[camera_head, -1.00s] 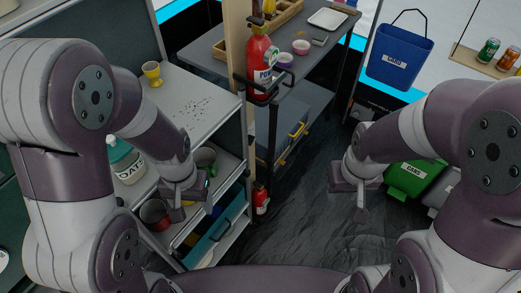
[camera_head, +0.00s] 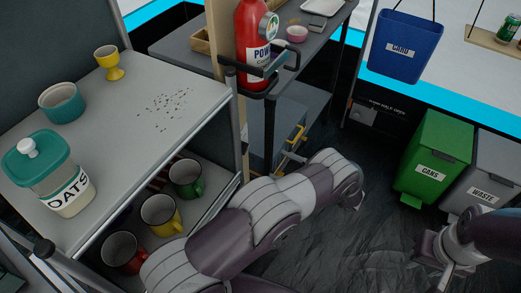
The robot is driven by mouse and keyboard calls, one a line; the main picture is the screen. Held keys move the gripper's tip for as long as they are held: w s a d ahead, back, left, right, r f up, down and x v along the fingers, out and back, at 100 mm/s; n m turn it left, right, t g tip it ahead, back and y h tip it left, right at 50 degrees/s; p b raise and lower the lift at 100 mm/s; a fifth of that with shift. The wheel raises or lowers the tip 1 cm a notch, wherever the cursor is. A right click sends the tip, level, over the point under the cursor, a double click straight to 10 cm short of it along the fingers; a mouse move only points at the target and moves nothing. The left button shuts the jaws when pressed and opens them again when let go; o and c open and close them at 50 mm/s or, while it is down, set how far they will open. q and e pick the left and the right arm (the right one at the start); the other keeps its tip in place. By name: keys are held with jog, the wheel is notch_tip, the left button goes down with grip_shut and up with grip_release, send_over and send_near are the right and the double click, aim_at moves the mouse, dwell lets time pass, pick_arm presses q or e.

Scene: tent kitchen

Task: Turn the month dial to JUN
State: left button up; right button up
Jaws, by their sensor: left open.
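No month dial can be made out in the head view. My left arm reaches from the bottom middle up and to the right. Its gripper (camera_head: 358,198) is at the far end of the arm, mostly hidden behind the wrist, over the dark floor. It is open, with nothing seen in it. My right gripper (camera_head: 443,272) is low at the right, over the floor in front of the bins. It holds nothing I can see, and its finger gap is unclear.
A shelf unit at left bears an egg cup (camera_head: 108,62), a teal bowl (camera_head: 62,101) and an oats jar (camera_head: 50,175); mugs (camera_head: 161,214) stand below. A red extinguisher (camera_head: 252,45), blue card bin (camera_head: 404,48), green bin (camera_head: 434,155) and grey bin (camera_head: 484,170) are beyond.

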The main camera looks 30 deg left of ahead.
aim_at(243, 148)
pick_arm(q)
jog(key=a, duration=1.1)
jog(key=shift+w+a, duration=0.25)
jog(key=shift+w, duration=0.15)
jog(key=c, duration=1.1)
